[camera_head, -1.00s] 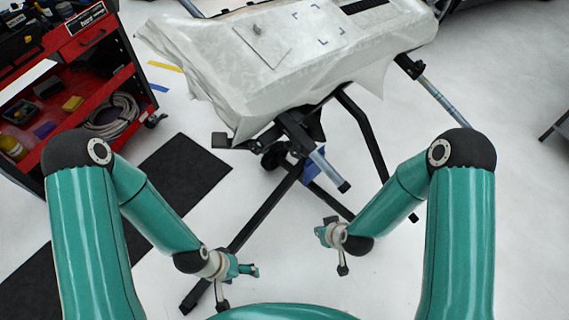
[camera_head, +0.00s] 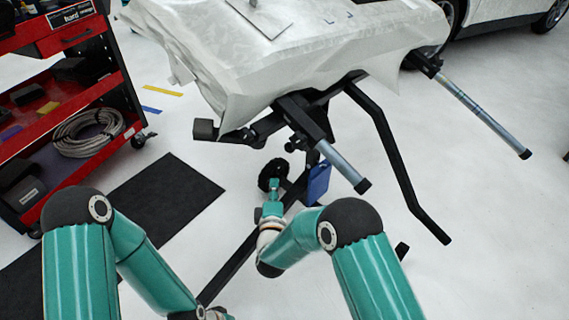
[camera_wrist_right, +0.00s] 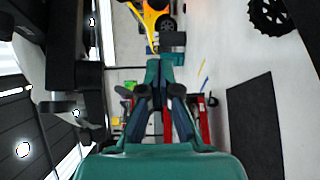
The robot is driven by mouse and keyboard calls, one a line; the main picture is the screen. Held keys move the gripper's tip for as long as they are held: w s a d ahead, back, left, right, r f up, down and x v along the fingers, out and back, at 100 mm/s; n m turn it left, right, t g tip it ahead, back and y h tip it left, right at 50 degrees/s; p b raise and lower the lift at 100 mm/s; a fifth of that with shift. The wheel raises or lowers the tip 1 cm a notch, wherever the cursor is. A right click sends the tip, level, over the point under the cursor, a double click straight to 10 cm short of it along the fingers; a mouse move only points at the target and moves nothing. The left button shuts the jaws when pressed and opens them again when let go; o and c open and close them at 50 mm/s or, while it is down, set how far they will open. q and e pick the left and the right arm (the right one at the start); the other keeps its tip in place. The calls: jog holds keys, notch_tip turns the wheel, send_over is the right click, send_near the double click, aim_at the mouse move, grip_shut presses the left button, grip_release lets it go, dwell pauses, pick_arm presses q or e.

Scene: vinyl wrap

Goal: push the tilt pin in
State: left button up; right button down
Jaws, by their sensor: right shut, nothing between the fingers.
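The stand (camera_head: 305,118) carries the white-wrapped panel (camera_head: 290,65) on a black tilting frame. A small dark knob (camera_head: 291,146) sits at its bracket; I cannot tell whether it is the tilt pin. My right gripper (camera_head: 273,188) is below the bracket, beside a black toothed wheel (camera_head: 270,170) and left of a blue flap (camera_head: 318,182). In the right wrist view, my right gripper (camera_wrist_right: 160,75) is shut and empty, with the dark frame to its left and the wheel at upper right (camera_wrist_right: 268,16). My left gripper (camera_head: 222,315) is mostly cut off at the bottom edge.
A red tool cart (camera_head: 75,95) with a coiled hose stands at the left. A black mat (camera_head: 165,205) lies on the floor. Grey-ended bars (camera_head: 338,168) and a bent black leg (camera_head: 395,165) stick out from the stand.

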jog(key=b, duration=0.3)
send_near(285, 148)
jog(key=w+a, duration=0.3)
jog(key=shift+w+d+f+b, duration=0.1)
jog(key=shift+w+d+b, duration=0.7)
jog(key=shift+w+d, duration=0.7)
jog(key=shift+w+a, duration=0.1)
